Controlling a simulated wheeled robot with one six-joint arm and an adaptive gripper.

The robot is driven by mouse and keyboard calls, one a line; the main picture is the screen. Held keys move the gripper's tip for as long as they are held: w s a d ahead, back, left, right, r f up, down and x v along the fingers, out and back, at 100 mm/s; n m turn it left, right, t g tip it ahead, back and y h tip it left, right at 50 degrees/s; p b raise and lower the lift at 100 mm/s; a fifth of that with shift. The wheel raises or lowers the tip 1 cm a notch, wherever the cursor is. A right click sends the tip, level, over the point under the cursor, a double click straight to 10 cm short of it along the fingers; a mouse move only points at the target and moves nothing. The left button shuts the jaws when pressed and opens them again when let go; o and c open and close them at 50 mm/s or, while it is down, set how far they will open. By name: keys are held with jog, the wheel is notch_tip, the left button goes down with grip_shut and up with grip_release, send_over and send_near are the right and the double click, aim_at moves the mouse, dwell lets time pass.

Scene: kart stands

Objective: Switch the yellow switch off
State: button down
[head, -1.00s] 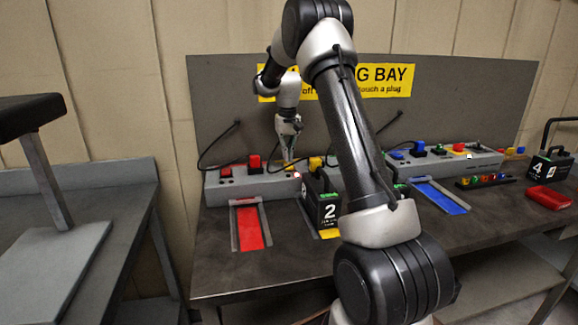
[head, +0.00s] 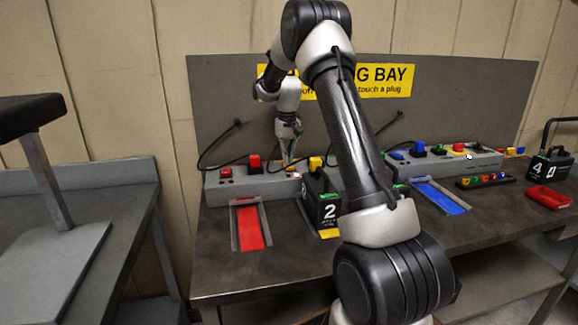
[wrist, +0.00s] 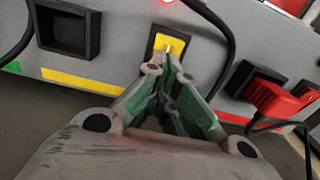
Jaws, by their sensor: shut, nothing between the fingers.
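The yellow switch (wrist: 170,43) sits in a black frame on the grey power strip's face in the wrist view. My gripper (wrist: 166,66) is shut and empty, with its tips at the lower edge of the switch; I cannot tell whether they touch it. Part of the switch is hidden behind the fingertips, and its rocker position is unclear. In the head view my gripper (head: 289,161) points down at the left grey power strip (head: 250,186), and the switch cannot be made out there.
A red plug (wrist: 280,100) and black cables lie close right of my gripper; an empty black socket (wrist: 67,30) is left. In the head view, a black box marked 2 (head: 324,205) and a yellow plug (head: 315,163) stand close right. A second strip (head: 450,161) is further right.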

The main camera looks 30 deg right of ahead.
aim_at(291, 167)
jog(key=shift+r, duration=3.45)
jog(key=shift+w, duration=0.15)
jog(key=shift+g, duration=0.3)
jog(key=s+f, duration=0.3)
jog(key=shift+s+a+f, duration=0.25)
jog(key=s, duration=0.3)
jog(key=shift+s+a+r+n, duration=0.15)
jog(key=shift+a+r+n, duration=0.15)
jog(key=shift+a, duration=0.1)
jog(key=s+a+r+n+t, duration=0.1)
jog(key=s+a+r, duration=0.2)
jog(key=s, duration=0.8)
jog(key=s+a+r+t, duration=0.2)
jog(key=s+r, duration=0.2)
jog(key=s, duration=0.7)
jog(key=s+a+r+n+t, duration=0.1)
jog(key=s+a+r+t, duration=0.1)
jog(key=s, duration=1)
jog(key=shift+a+r+n, duration=0.3)
jog(key=shift+a+r, duration=0.55)
jog(key=shift+r, duration=0.05)
